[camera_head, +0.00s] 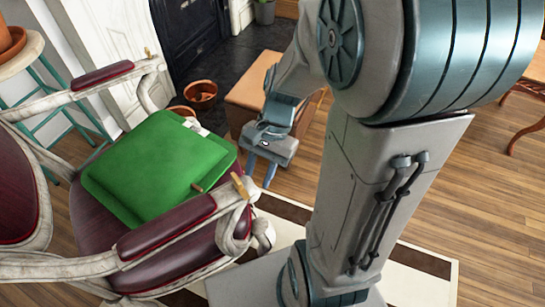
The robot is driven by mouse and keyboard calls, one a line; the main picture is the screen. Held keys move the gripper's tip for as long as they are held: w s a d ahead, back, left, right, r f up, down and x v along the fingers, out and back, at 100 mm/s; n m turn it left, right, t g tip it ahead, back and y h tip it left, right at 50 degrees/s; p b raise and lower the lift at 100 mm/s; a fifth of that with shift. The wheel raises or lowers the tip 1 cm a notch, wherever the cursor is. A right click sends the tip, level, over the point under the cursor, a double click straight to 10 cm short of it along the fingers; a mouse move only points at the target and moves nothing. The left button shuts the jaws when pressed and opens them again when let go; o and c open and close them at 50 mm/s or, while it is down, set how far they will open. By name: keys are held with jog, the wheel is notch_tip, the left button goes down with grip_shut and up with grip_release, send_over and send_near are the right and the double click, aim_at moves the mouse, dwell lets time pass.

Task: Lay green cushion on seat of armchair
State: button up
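The green cushion (155,162) lies on the seat of the armchair (88,212), which has dark red upholstery and pale, worn wooden arms. The cushion sits between the two armrests, and part of its near edge is hidden behind the near armrest (165,228). My gripper (260,172) is to the right of the cushion, beyond the armchair's front, and points downward. Its two fingers are apart, with nothing seen between them. It does not appear to touch the cushion. A small white item (196,126) shows at the cushion's far right edge.
A wooden box or low table (250,92) stands behind my gripper. Terracotta pots (200,92) are on the dark hearth floor. A teal-legged stool (22,52) with a pot is at the upper left. Wooden floor (480,200) is open at the right.

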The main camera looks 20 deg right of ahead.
jog(key=shift+s+d+r+n+t+h, duration=0.25)
jog(key=shift+d+r+n+t+h, duration=0.4)
jog(key=shift+n, duration=0.95)
jog(key=shift+s+d+r+n+t+h, duration=0.2)
jog(key=shift+r+n+t+h, duration=0.5)
jog(key=shift+r+n, duration=0.65)
jog(key=shift+s+d+r+n+t+h, duration=0.25)
jog(key=shift+d+r+n+t+h, duration=0.35)
jog(key=shift+n, duration=1.25)
